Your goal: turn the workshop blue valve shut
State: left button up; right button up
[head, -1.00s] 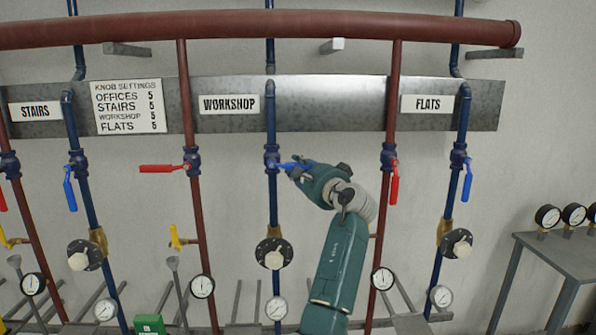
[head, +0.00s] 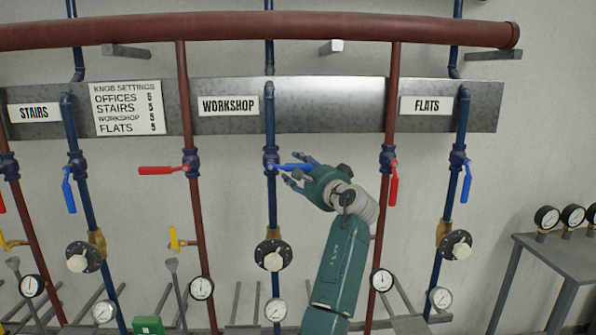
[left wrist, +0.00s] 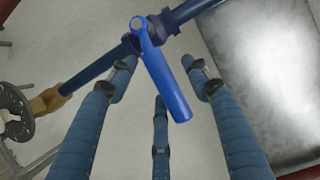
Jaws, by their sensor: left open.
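The workshop blue valve (head: 271,160) sits on the blue pipe below the WORKSHOP sign (head: 229,105). Its blue lever (head: 290,167) points right, about level and crosswise to the pipe. My left gripper (head: 295,170) is at the lever's right end with its fingers spread open. In the left wrist view the lever (left wrist: 166,80) runs from its pivot toward the space between the three blue fingers of the gripper (left wrist: 160,100). No finger is clearly closed on it. My right gripper is not in view.
A red lever (head: 160,170) on the left red pipe points left. To the right, a red lever (head: 394,185) and the FLATS blue lever (head: 467,180) hang down. A dial knob (head: 273,256) is below the workshop valve. A table with gauges (head: 572,245) stands at the right.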

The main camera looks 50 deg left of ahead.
pick_arm(q)
jog(key=v, duration=1.1)
jog(key=shift+d, duration=0.25)
jog(key=shift+r, duration=0.1)
